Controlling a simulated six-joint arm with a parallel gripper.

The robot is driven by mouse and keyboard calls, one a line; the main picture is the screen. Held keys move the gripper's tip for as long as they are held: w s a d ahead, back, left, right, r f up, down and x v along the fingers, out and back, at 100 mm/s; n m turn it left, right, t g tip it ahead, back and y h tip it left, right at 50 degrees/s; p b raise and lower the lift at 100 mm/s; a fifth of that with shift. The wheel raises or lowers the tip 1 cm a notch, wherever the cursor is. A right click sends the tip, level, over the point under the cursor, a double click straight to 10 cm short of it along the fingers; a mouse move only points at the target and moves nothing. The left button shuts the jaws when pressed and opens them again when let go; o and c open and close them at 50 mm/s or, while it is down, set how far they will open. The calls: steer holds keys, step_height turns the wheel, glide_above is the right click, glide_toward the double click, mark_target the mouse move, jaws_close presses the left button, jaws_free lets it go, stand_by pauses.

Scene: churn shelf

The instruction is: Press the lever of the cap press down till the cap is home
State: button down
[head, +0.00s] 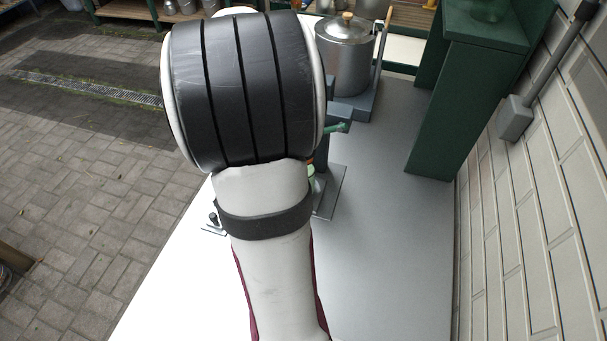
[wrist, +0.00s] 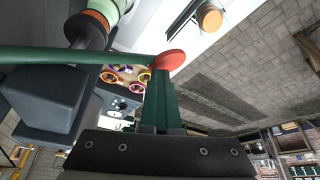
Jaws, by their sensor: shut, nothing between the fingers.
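The cap press (head: 326,180) stands on the grey bench, partly hidden behind my arm in the head view. Its green lever also shows in the head view (head: 338,127). In the wrist view, the lever (wrist: 75,56) runs across from the left and ends in a red knob (wrist: 168,59). Below the dark ram (head: 311,150) an orange cap and a pale green bottle (head: 311,169) partly show. The orange cap (wrist: 97,19) lies between ram and bottle in the wrist view; its seating is unclear. My gripper (wrist: 160,74) is shut and empty, its tips close by the knob; contact is unclear.
A metal pot (head: 344,62) with a wooden knob stands on a grey stand behind the press. A green cabinet (head: 470,95) stands at the right by the tiled wall. A small dark-knobbed item (head: 213,218) is left of my arm. The bench right of the press is clear.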

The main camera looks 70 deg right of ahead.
steer(key=shift+r, duration=0.1)
steer(key=shift+w+r, duration=0.25)
steer(key=shift+r, duration=0.35)
steer(key=shift+w+r, duration=0.25)
steer(key=shift+r, duration=0.4)
steer(key=shift+w+r, duration=0.25)
steer(key=shift+r, duration=0.35)
steer(key=shift+d, duration=0.1)
steer(key=shift+w+r, duration=0.25)
steer(key=shift+r, duration=0.35)
steer(key=shift+w+r, duration=0.3)
steer(key=shift+r, duration=0.3)
steer(key=shift+w+r, duration=0.25)
steer(key=shift+r, duration=0.35)
steer(key=r, duration=0.3)
steer(key=shift+w+r, duration=0.25)
steer(key=shift+w, duration=0.1)
